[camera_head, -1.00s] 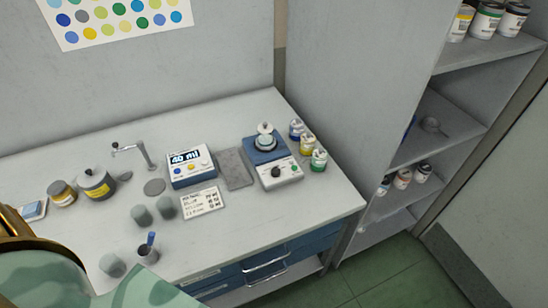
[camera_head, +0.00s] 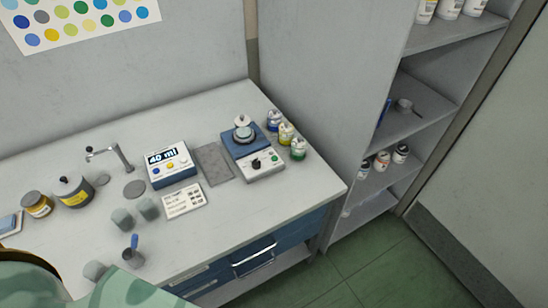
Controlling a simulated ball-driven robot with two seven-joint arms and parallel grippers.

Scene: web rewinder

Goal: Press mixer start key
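The mixer (camera_head: 247,147) stands on the worktop, right of centre. It has a blue body, a round platform with a small white-lidded pot, and a pale front panel. The panel carries a black knob (camera_head: 256,164) and a small green key (camera_head: 274,157) to its right. To its left sits a blue and white unit (camera_head: 171,165) reading "40 ml", with a blue and a yellow button. Neither gripper is in view. Only a gold and pale green patterned shape shows at the lower left corner.
Small paint pots (camera_head: 298,148) stand right of the mixer. Open shelving (camera_head: 431,120) is at right; green floor (camera_head: 380,262) is clear.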

